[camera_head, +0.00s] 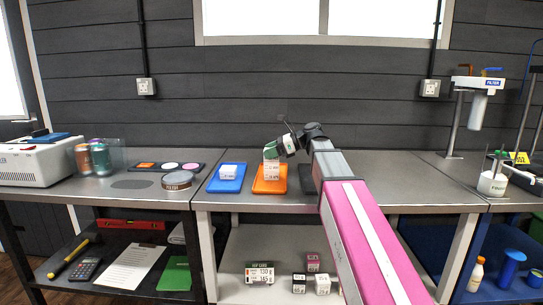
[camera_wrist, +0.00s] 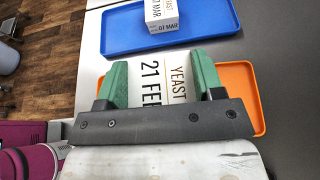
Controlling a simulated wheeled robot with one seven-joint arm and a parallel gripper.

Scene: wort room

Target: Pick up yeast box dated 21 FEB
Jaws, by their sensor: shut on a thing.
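The yeast box dated 21 FEB (camera_wrist: 160,80) is white with dark print and sits between the green fingers of my gripper (camera_wrist: 160,84) in the wrist view. My gripper is shut on it. In the head view my gripper (camera_head: 271,152) is over the orange tray (camera_head: 270,187), with the white box (camera_head: 271,170) below its fingers. The orange tray also shows under the box in the wrist view (camera_wrist: 240,85). I cannot tell whether the box touches the tray.
A blue tray (camera_head: 225,184) on the left holds another white yeast box (camera_head: 228,172), marked 07 MAR in the wrist view (camera_wrist: 165,14). A dark tray (camera_head: 307,180) lies to the right, partly behind my arm. A round tin (camera_head: 178,181) stands farther left.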

